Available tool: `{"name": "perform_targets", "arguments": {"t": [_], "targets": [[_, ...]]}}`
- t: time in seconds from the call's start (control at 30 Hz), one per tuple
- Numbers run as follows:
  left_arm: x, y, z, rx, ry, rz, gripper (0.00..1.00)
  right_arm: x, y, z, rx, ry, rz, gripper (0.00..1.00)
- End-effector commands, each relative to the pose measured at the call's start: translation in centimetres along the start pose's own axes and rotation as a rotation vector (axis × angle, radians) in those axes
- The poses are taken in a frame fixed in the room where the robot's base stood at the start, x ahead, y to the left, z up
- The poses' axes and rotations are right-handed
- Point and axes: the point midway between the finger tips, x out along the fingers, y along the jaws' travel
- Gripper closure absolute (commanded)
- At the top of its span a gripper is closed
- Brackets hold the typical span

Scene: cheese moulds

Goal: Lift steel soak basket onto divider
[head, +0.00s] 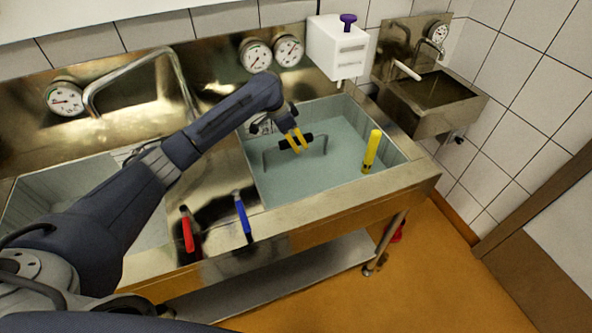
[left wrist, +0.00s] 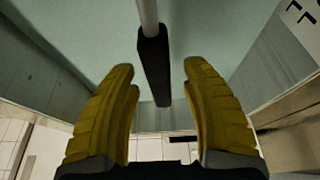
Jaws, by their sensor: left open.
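The steel soak basket's raised handle shows in the right basin, a thin metal bar (head: 264,158) with a black grip (head: 284,143). The basket's body cannot be made out in the pale water. My left gripper (head: 295,140), with yellow fingers, is at the black grip in the head view. In the left wrist view the gripper (left wrist: 163,105) is open, and the black grip (left wrist: 154,70) lies between and beyond its fingertips, with a gap on each side. The divider (head: 215,172) is the flat steel strip between the two basins, partly behind my left arm. My right gripper is out of view.
A yellow upright tube (head: 371,152) stands in the right basin (head: 392,160). Red (head: 188,230) and blue (head: 242,218) handles sit at the front edge by the divider. A curved tap (head: 130,70) reaches over the left basin. A white dispenser (head: 340,48) hangs behind.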

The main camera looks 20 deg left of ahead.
Motion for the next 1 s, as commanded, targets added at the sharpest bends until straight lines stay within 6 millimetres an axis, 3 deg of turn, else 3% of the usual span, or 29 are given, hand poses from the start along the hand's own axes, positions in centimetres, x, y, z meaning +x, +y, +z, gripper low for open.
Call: {"name": "perform_targets", "arguments": {"t": [0.67, 1.0], "targets": [[0.38, -0.02, 0.19, 0.000, -0.001, 0.000, 0.52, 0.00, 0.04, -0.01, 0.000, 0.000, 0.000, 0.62], [0.38, -0.01, 0.18, 0.000, 0.000, 0.000, 0.91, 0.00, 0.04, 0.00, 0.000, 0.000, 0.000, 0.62]]}}
